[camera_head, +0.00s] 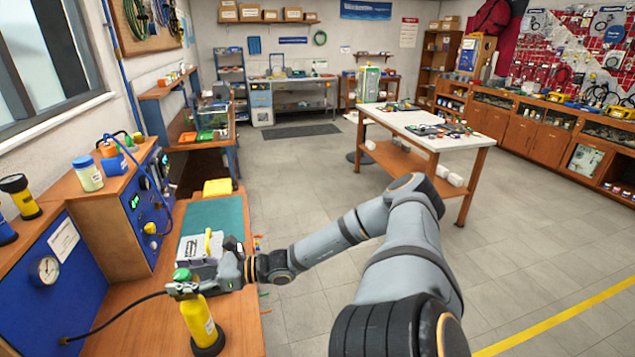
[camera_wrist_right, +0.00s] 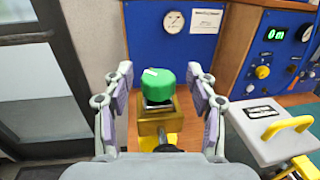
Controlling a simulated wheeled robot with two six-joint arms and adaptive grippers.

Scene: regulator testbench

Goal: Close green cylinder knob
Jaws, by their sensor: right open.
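A yellow gas cylinder (camera_head: 202,320) stands upright on the wooden bench at the lower left of the head view, with a black base. Its green knob (camera_head: 182,275) is on top, above a brass-coloured valve. The knob also shows in the right wrist view (camera_wrist_right: 165,84), with a small white mark on it. My right gripper (camera_wrist_right: 160,98) is open, with one finger on each side of the knob and gaps between the fingers and the knob. In the head view the right gripper (camera_head: 222,276) is beside the valve, partly hidden by its own body. My left gripper is not in view.
A blue panel with a round gauge (camera_head: 45,269) stands left of the cylinder. A black hose (camera_head: 115,317) runs from the panel to the valve. A grey case with a yellow handle (camera_head: 199,248) and a green mat (camera_head: 214,215) lie behind the gripper.

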